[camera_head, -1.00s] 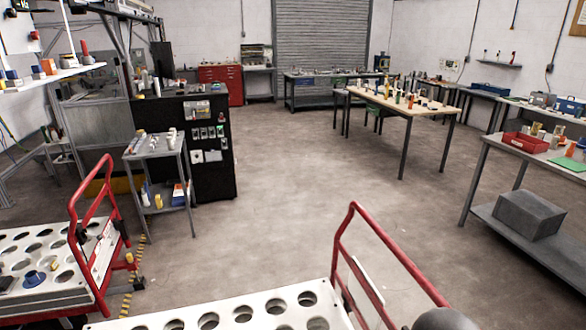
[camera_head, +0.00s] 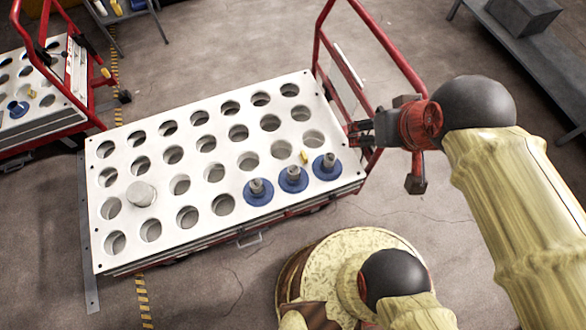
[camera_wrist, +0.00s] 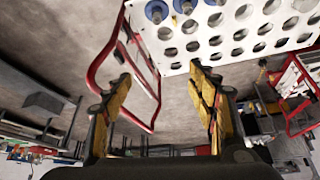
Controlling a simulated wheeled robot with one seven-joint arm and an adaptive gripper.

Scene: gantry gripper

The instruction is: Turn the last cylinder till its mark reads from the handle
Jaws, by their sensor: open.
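Three cylinders with blue flanges and grey metal tops stand upright in holes at the cart's near right corner: the left one (camera_head: 258,190), the middle one (camera_head: 293,178) and the right one (camera_head: 326,166). Two blue flanged parts also show at the top of the wrist view (camera_wrist: 156,11). I cannot make out any mark on them. The cart's red handle (camera_head: 384,45) rises at its right end and also shows in the wrist view (camera_wrist: 104,60). My gripper (camera_head: 355,132) is open and empty, beside the cart's right end near the handle, up and right of the cylinders. Its yellow-padded fingers are wide apart in the wrist view (camera_wrist: 160,88).
The white cart top (camera_head: 205,145) has rows of mostly empty holes. A pale round piece (camera_head: 141,193) stands at its left, and a small yellow piece (camera_head: 303,156) lies near the cylinders. Another cart (camera_head: 45,95) stands at left; a bench (camera_head: 530,60) is at upper right.

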